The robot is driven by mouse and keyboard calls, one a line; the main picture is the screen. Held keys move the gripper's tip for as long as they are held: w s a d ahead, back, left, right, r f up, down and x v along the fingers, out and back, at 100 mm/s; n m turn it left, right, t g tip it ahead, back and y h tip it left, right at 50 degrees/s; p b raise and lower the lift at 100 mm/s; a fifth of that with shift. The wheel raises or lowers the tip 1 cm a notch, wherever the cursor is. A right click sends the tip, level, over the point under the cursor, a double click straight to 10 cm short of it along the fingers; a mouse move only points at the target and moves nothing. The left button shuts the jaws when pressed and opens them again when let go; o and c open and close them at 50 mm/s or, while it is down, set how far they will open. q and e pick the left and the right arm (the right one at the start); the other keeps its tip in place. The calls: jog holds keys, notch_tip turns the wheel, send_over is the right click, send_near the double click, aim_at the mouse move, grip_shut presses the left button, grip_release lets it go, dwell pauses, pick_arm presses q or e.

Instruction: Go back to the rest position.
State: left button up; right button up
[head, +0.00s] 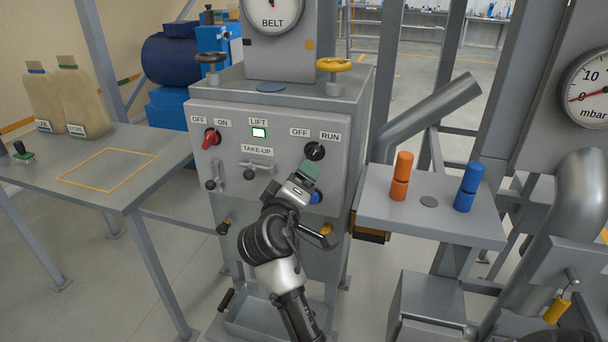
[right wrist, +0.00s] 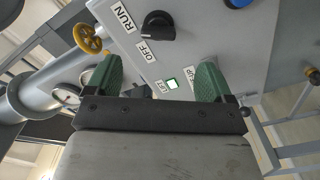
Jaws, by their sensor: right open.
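My right gripper (head: 308,171) is in front of the grey control cabinet (head: 225,165), near its lower right part. In the right wrist view the two green fingers of the right gripper (right wrist: 157,80) stand wide apart with nothing between them. The black OFF/RUN knob (head: 314,151) is just above the gripper in the head view and apart from the fingers in the wrist view (right wrist: 160,26). A blue button (head: 316,197) is partly hidden behind the gripper. My left gripper is in neither view.
The panel also has a red OFF/ON switch (head: 211,138), a lit LIFT lamp (head: 259,133) and a TAKE-UP latch (head: 257,167). A side shelf (head: 430,222) holds an orange cylinder (head: 401,177) and a blue cylinder (head: 468,187). A table (head: 120,195) with bottles stands left.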

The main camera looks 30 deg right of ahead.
jog(key=shift+s+a, duration=0.2)
dwell(0.4)
jog(key=a+f+n+g+y+p, duration=0.1)
jog(key=a+f+n+y+p, duration=0.25)
jog(key=f, duration=1.15)
jog(key=a+f+n+g+y, duration=0.15)
jog(key=a+f+y, duration=0.35)
jog(key=f, duration=1.1)
jog(key=s+f+m+g+y+p, duration=0.1)
jog(key=s+f+g+y+p, duration=0.3)
jog(key=s+f, duration=1.85)
jog(key=s+d+f+m+g, duration=0.1)
jog(key=s+f+g, duration=0.1)
jog(key=s, duration=1)
jog(key=s+d+f+m+g+y, duration=0.1)
jog(key=s+f+m+g, duration=0.1)
jog(key=s, duration=0.9)
jog(key=shift+s+d+f+m+p, duration=0.2)
jog(key=shift+s+f+m+p, duration=0.15)
jog(key=shift+f+p, duration=0.1)
